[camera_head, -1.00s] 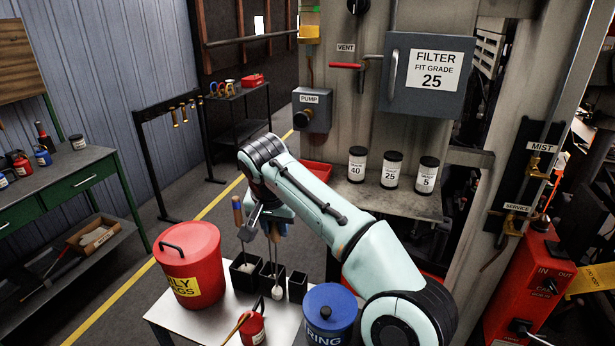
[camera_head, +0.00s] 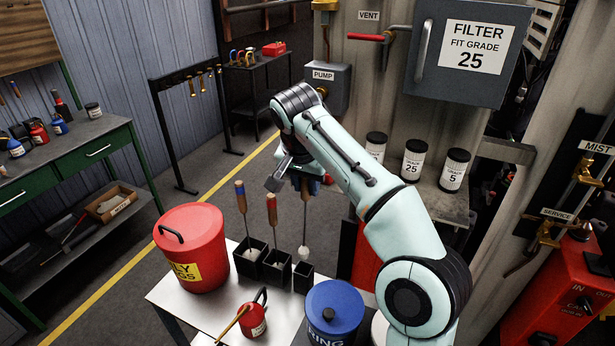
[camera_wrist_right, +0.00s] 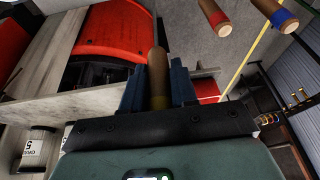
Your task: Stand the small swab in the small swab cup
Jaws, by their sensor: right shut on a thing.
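My right gripper (camera_head: 306,183) is shut on the small swab (camera_head: 304,220), which hangs upright with its white tip down. In the right wrist view, the wooden swab handle (camera_wrist_right: 157,72) sits between the blue fingers. The small swab cup (camera_head: 303,278), a black square cup, is rightmost of a row of three on the white table. The swab tip shows just above this cup's rim, apart from it; I cannot tell whether it is exactly over the opening. My left gripper is not in view.
Two other black cups (camera_head: 250,259) (camera_head: 277,266) stand to the left, each with a wooden-handled swab (camera_head: 241,197) (camera_head: 272,209) standing in it. A red bin (camera_head: 195,245), a red can (camera_head: 252,321) and a blue-lidded tub (camera_head: 334,308) surround them on the table (camera_head: 195,311).

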